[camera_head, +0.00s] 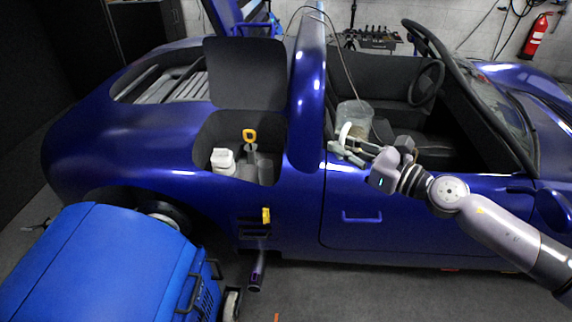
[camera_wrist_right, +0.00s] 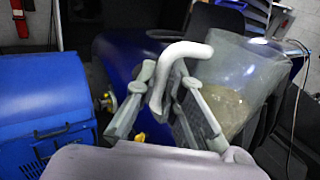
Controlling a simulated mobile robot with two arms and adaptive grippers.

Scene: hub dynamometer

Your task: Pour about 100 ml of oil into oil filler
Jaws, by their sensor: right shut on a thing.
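A translucent measuring jug (camera_head: 354,116) with a white handle is held above the car door sill, in front of the open cabin. My right gripper (camera_head: 347,148) is shut on its handle. In the right wrist view the jug (camera_wrist_right: 238,80) looks tilted, with brownish liquid low inside, and the fingers (camera_wrist_right: 172,90) are on either side of the white handle. In the head view an open compartment in the car's side holds a white container-like part (camera_head: 223,160) and a yellow-handled part (camera_head: 249,136). I cannot tell which part is the oil filler. My left gripper is not in view.
The blue car (camera_head: 170,140) fills the middle, with a raised dark flap (camera_head: 246,75) above the side compartment. A blue cabinet (camera_head: 90,265) stands at front left. A yellow piece (camera_head: 266,215) sits at the side vent. The floor in front of the door is mostly clear.

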